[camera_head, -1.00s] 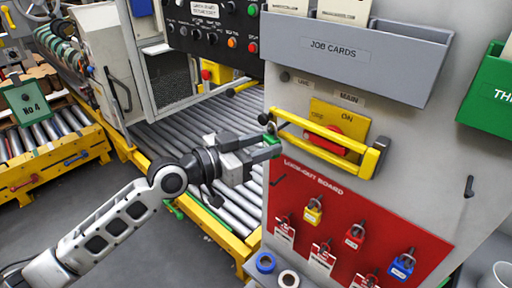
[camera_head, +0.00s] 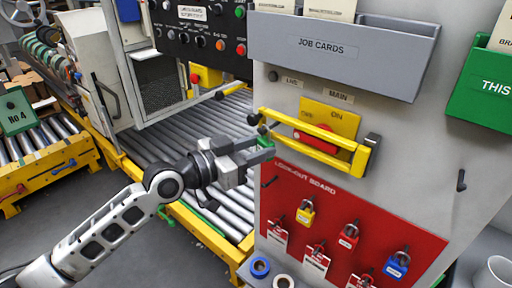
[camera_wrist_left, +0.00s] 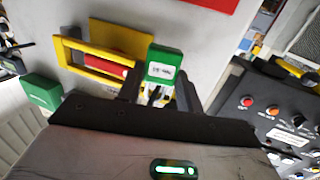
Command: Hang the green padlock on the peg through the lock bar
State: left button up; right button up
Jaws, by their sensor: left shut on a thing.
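The green padlock (camera_head: 264,142) is in my left gripper (camera_head: 266,155), just below the left end of the yellow lock bar (camera_head: 310,127). In the left wrist view the padlock (camera_wrist_left: 165,62) shows a green body with a white label between the two dark fingers, with the lock bar (camera_wrist_left: 92,66) beside it. The fingers are shut on it. A dark round-ended peg (camera_head: 253,119) shows at the bar's left end, close above the padlock. I cannot tell whether the padlock touches the peg or bar. The shackle is not clear in the head view. My right gripper is not in view.
The red lock-out board (camera_head: 340,225) with several hanging padlocks and tags is below the bar. A grey job card holder (camera_head: 400,70) is above it. The roller conveyor (camera_head: 170,130) lies behind my left arm. Tape rolls (camera_head: 260,267) sit on a ledge below the board.

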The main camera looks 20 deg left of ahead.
pick_arm(q)
jog(key=o, duration=1.1)
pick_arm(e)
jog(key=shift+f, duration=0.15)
pick_arm(q)
jog(key=shift+s+a+f, duration=0.1)
jog(key=shift+s+a, duration=0.15)
jog(key=b+v, duration=1.3)
jog(key=v, duration=0.2)
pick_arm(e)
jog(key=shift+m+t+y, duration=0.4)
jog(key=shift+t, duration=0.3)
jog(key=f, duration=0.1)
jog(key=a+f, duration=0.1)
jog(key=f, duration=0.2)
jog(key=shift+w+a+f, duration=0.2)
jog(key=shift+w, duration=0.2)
pick_arm(q)
jog(key=shift+s+a, duration=0.1)
